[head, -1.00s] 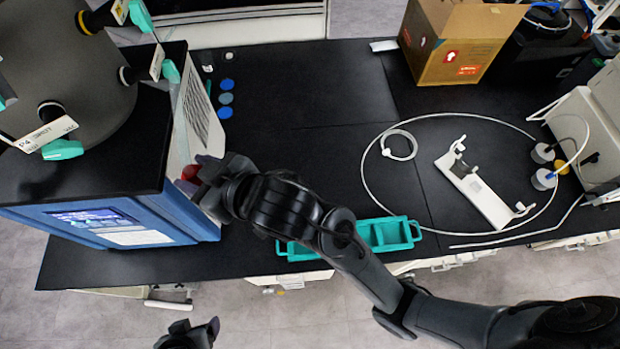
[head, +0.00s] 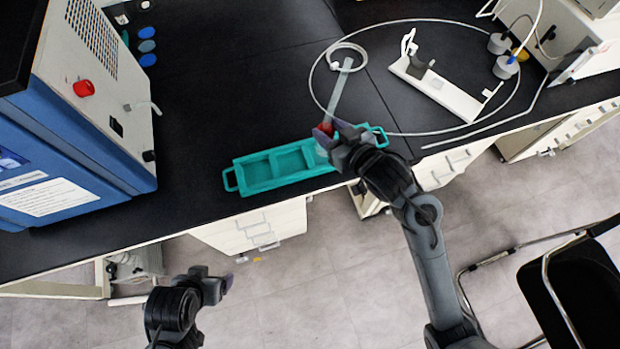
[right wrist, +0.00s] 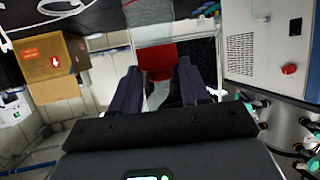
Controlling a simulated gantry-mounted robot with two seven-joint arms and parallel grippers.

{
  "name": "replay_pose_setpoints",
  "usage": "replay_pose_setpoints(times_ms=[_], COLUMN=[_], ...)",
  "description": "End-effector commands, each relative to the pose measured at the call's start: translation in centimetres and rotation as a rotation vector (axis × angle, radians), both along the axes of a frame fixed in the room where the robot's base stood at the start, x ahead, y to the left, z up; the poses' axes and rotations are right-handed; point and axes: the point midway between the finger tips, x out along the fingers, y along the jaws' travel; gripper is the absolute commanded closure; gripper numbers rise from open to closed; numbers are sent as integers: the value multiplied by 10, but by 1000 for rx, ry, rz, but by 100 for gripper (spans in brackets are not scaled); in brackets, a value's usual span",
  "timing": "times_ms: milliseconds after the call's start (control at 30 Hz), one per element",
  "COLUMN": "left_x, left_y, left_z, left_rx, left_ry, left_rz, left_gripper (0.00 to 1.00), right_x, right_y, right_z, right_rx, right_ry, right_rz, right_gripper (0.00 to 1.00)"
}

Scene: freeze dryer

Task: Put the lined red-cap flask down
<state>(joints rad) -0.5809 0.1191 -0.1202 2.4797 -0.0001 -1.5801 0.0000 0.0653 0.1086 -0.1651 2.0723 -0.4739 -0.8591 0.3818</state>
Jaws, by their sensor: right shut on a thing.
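The lined red-cap flask (head: 325,129) is held by my right gripper (head: 336,139) at the right part of the teal tray (head: 284,183) in the head view. Its red cap shows there, and a pale translucent strip runs up from it. Most of the glass body is hidden or hard to make out. In the right wrist view the red cap (right wrist: 157,57) is between the two fingers of my right gripper (right wrist: 158,85). I cannot tell whether the flask touches the tray. My left gripper (head: 214,284) is away from the flask, in front of the bench; its jaw opening is unclear.
The tray sits at the bench's front edge, with visible empty compartments. A white stand (head: 445,92) and looped tubing (head: 388,22) lie to the right. The blue and white machine (head: 90,110) stands left. The black bench (head: 230,90) between is mostly clear.

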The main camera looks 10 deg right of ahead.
Motion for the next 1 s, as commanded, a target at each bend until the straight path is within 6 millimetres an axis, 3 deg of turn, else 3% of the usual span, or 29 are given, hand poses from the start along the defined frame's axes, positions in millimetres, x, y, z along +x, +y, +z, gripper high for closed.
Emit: replay_pose_setpoints(times_ms=[33, 100, 367, 1000], left_x=[0, 0, 1, 1], left_y=[0, 0, 0, 0], left_z=[-19, -28, -45, -72], left_rx=[0, 0, 0, 1], left_ry=[0, 1, -2, -2], left_rz=[0, 0, 0, 0], left_gripper=[21, 21, 21, 21], right_x=[0, 0, 0, 48], right_y=[-5, -10, -9, 84], right_z=[-21, -33, -57, -119], right_rx=[0, 0, 2, 3], right_ry=[-1, -2, -3, -4], right_rz=[-9, -15, -17, -17], right_gripper=[86, 86, 86, 86])
